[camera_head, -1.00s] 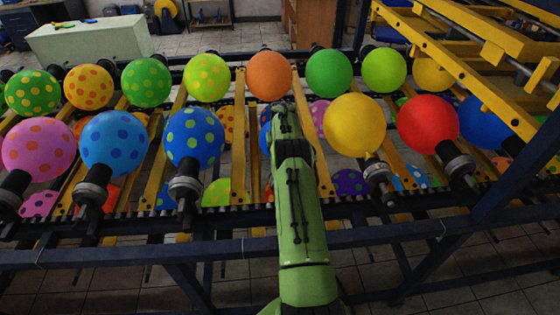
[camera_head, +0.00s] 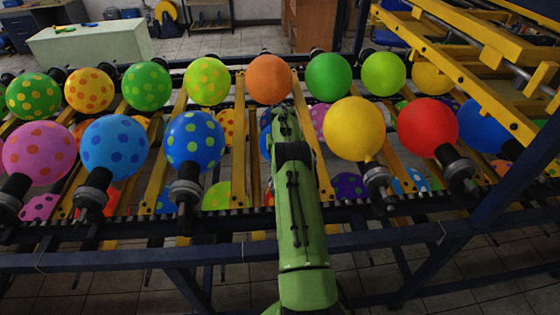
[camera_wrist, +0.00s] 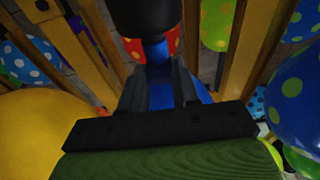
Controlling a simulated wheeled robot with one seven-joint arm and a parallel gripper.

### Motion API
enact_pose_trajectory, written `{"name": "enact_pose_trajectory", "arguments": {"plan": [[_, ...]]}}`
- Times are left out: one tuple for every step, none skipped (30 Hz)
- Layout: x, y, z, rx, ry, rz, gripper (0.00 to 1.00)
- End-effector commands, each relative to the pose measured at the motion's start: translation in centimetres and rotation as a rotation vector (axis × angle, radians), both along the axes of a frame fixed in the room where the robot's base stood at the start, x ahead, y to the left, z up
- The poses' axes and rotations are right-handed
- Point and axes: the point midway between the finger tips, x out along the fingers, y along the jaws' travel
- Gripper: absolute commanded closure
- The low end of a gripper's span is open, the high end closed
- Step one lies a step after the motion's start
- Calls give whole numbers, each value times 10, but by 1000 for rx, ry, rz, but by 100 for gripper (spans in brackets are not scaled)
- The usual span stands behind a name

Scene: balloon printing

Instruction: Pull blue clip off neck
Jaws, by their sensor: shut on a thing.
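My gripper (camera_wrist: 158,88) is shut on a blue piece (camera_wrist: 158,75), which I take for the blue clip, between its two dark fingers in the wrist view. The blue narrows upward to a neck (camera_wrist: 155,48) below a black holder (camera_wrist: 145,14). Clip, neck and balloon are hard to tell apart, as all look blue and dark there. In the head view a blue balloon (camera_head: 265,143) shows only as a sliver beside my green arm. My arm hides the gripper, the clip and the neck in that view.
A yellow balloon (camera_head: 354,128) is close on the right and a dotted blue balloon (camera_head: 194,139) on the left, each on a black holder. An orange balloon (camera_head: 269,79) stands behind. Yellow bars (camera_head: 239,140) and a dark blue rail (camera_head: 150,252) frame the rack.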

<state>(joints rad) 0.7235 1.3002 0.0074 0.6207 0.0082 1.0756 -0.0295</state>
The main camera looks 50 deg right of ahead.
Motion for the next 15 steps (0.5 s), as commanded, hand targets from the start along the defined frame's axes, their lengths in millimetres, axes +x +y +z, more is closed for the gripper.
{"name": "enact_pose_trajectory", "arguments": {"plan": [[1,-1,8,-2,-2,0,94],[1,0,10,-2,-2,0,94],[1,0,12,-2,-2,0,94],[1,0,15,-2,-2,0,94],[1,-1,17,-2,-2,0,94],[1,-1,19,-3,-3,0,94],[1,-1,22,-3,-3,0,94],[1,-1,24,-3,-3,0,94],[1,-1,27,-3,-3,0,94],[1,-1,29,-3,-3,0,94],[1,-1,31,-3,-3,0,94],[1,-1,34,-3,-3,0,94],[1,-1,36,-3,-3,0,94],[1,-1,38,-3,-3,0,94],[1,-1,41,-2,-2,0,94]]}}
